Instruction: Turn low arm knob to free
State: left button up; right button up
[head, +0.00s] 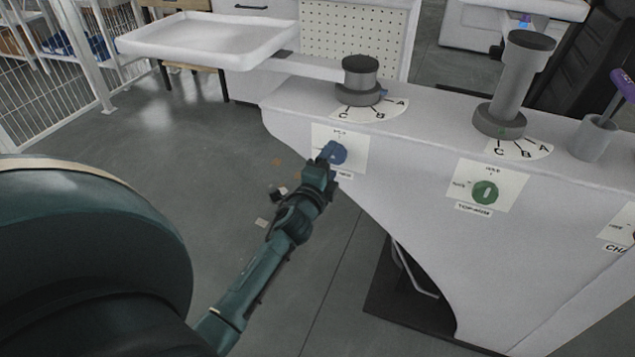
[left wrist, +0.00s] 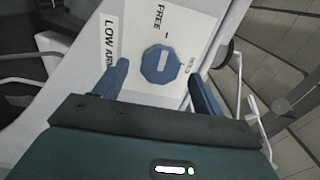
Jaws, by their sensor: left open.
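The low arm knob (left wrist: 160,64) is blue and many-sided, on a white plate marked FREE and HOLD beside a LOW ARM label. In the left wrist view its pale bar runs up and down the picture, seemingly in line with the FREE mark. In the head view the knob (head: 337,152) is partly hidden by my left gripper (head: 327,160). My left gripper is open, with one finger on each side of the knob in the left wrist view (left wrist: 159,72). Gaps show between fingers and knob; I cannot tell the depth. My right gripper is not in view.
A green knob (head: 485,192) sits on another plate to the right. Above are a short grey column (head: 361,78) with a white tray (head: 205,40), and a taller column (head: 515,85), over A-B-C dials. The floor (head: 140,130) at left is mostly open.

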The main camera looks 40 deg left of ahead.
pick_arm(q)
jog(key=v, duration=1)
jog(key=shift+s, duration=0.15)
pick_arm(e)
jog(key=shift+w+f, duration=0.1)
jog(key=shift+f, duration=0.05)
pick_arm(q)
jog(key=shift+d, duration=0.15)
jog(key=s+d+f+n+g+h, duration=0.3)
jog(key=s+d+n+h, duration=0.5)
jog(key=s+d+n, duration=0.8)
jog(key=r+m+g+p, duration=0.1)
jog(key=p, duration=0.4)
jog(key=d+r+m+g+p, duration=0.1)
jog(key=r+p, duration=0.1)
jog(key=p, duration=0.3)
jog(key=w+d+r+m+g+p, duration=0.1)
jog(key=r+g+p, duration=0.1)
jog(key=p, duration=0.4)
jog(key=shift+w+r+m+y, duration=0.2)
jog(key=shift+m+y, duration=0.1)
jog(key=shift+m, duration=0.1)
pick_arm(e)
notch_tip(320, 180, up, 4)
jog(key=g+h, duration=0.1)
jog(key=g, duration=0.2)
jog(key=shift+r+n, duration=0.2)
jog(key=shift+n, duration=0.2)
